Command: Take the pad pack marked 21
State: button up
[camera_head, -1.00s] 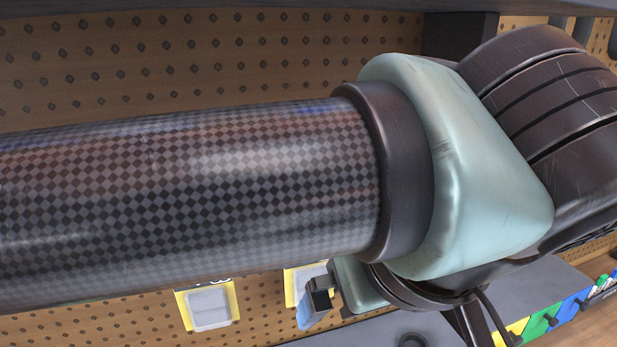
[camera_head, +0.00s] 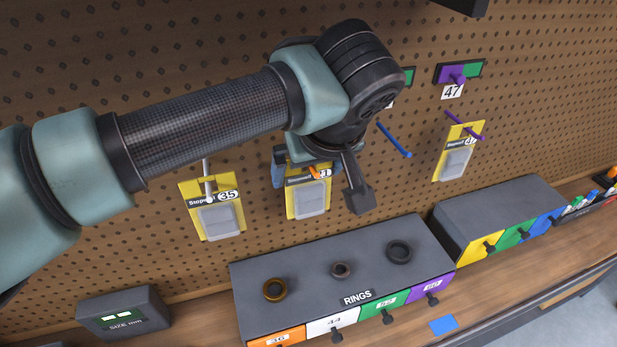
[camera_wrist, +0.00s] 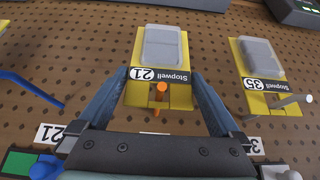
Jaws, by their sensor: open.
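The pad pack marked 21 (camera_wrist: 164,50) is a yellow card with a clear grey blister, hanging on an orange peg (camera_wrist: 161,88) on the pegboard. It shows in the head view (camera_head: 308,200), where my wrist covers its top and part of its number. My gripper (camera_wrist: 160,78) is open, with one blue-grey finger on each side of the card near its label and peg. Nothing is held; whether a finger touches the card I cannot tell.
The pack marked 35 (camera_head: 217,215) hangs close by on a pale peg. Another yellow pack (camera_head: 455,160) hangs further right, and a bare blue peg (camera_head: 394,140) sticks out between. A grey RINGS drawer box (camera_head: 320,268) stands on the bench below.

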jog(key=shift+w+f, duration=0.1)
jog(key=shift+f, duration=0.15)
jog(key=c, duration=1.1)
jog(key=shift+c, duration=0.4)
jog(key=shift+d+r, duration=0.1)
jog(key=shift+r, duration=0.2)
